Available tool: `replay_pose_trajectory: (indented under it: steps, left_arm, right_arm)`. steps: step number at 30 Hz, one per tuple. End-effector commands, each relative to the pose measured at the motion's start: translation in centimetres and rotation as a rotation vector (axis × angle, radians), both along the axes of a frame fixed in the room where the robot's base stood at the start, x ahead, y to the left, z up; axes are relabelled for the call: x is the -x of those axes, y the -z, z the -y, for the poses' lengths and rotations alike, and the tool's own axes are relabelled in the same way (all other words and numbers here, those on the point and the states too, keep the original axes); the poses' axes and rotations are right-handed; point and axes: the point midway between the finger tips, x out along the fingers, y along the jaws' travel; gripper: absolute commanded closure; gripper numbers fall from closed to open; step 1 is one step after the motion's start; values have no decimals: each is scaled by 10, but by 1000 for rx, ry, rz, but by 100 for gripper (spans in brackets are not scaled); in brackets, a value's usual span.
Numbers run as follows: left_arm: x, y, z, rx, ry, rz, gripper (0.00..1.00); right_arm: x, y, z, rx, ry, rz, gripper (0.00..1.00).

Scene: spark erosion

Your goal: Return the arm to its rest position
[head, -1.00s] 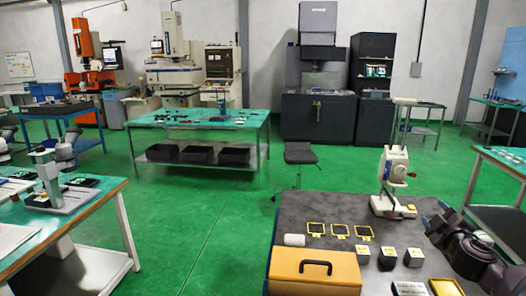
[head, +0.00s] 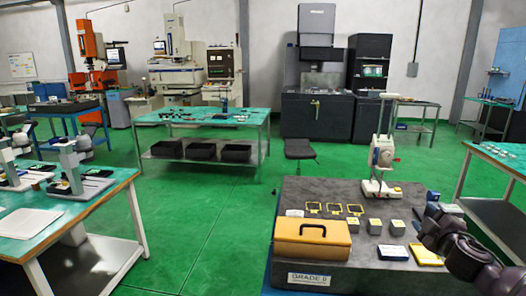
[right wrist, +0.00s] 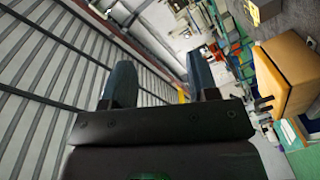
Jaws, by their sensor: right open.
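My right arm comes in at the lower right of the head view, dark and bent. Its gripper (head: 434,208) is at the right edge of the dark granite plate, right of the small blocks; its fingers are small and hard to make out there. In the right wrist view the gripper (right wrist: 161,80) shows two dark fingers spread apart with nothing between them. The picture there is tilted, with a slatted wall behind the fingers. My left gripper is in neither view.
The granite plate (head: 330,195) bears a yellow case (head: 312,233) with a dark handle, several small blocks, yellow-framed pieces and a white dial stand (head: 382,160). The case also shows in the right wrist view (right wrist: 288,72). Green floor (head: 215,215) is clear left of the plate.

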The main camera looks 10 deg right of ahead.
Motion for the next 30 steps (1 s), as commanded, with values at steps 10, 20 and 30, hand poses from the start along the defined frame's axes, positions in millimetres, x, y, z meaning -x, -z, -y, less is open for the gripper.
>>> replay_pose_trajectory:
  steps: [10,20,30]
  left_arm:
    - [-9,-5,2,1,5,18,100]
    - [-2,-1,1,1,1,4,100]
    - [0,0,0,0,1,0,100]
  right_arm:
    - [46,103,-86,-252,-108,-125,46]
    - [142,207,-186,-652,-106,-242,46]
    - [241,271,-250,-982,58,-319,46]
